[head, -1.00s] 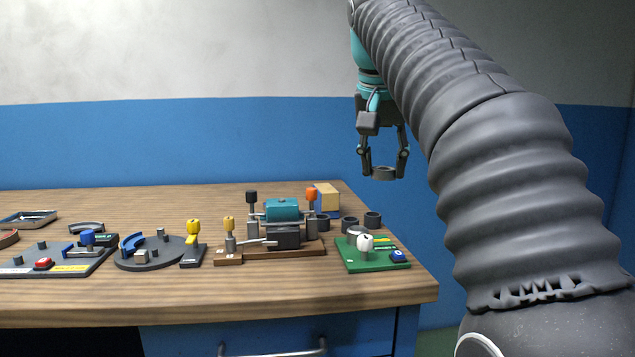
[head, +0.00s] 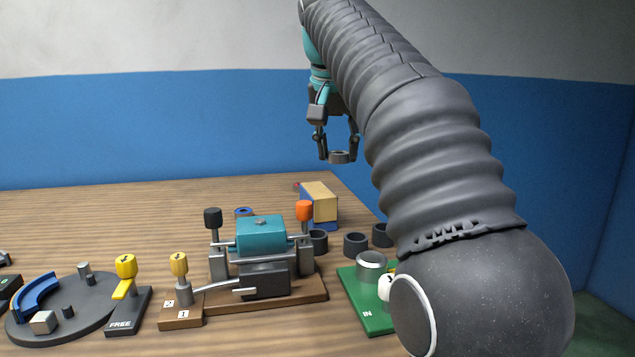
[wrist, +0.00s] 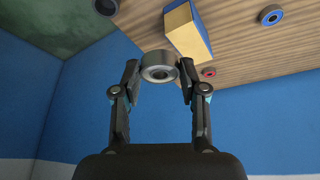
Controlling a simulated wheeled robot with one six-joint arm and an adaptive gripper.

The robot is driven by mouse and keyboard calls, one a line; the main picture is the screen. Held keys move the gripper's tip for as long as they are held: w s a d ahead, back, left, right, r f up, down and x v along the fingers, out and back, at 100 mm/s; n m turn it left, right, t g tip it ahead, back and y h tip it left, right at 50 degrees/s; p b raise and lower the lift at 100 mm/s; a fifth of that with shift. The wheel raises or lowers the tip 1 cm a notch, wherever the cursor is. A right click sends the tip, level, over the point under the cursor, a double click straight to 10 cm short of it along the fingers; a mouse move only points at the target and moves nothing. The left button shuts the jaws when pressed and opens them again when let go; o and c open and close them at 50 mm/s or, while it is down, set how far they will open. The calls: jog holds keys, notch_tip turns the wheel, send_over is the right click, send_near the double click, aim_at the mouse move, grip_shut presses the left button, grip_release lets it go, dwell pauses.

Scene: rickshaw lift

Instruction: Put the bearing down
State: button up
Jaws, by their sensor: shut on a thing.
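The bearing (head: 340,157) is a short grey ring. It sits between the fingertips of my gripper (head: 338,151), which is shut on it, well above the tabletop in the head view. In the wrist view the bearing (wrist: 157,67) shows its pale metal rim and dark hole, with a fingertip on each side of my gripper (wrist: 159,73). The ring looks clear of the table and of the other things.
The wooden table (head: 130,215) holds a teal-topped fixture (head: 262,235), a tan and blue block (head: 319,203) and several dark rings (head: 356,245). A green board (head: 362,310) carries a grey ring (head: 371,264). My arm hides part of the board. The table's back left is clear.

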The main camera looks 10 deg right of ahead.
send_over(322, 193)
jog(key=s, duration=0.2)
jog(key=f, duration=0.4)
jog(key=shift+w+a, duration=0.2)
jog(key=shift+a, duration=0.15)
jog(key=shift+w+f, duration=0.15)
jog(key=shift+f+b, duration=0.9)
jog(key=shift+f, duration=1)
jog(key=o, duration=1.1)
jog(key=shift+f, duration=0.1)
jog(key=shift+o, duration=0.2)
jog(key=p+v, duration=0.3)
jog(key=v, duration=0.9)
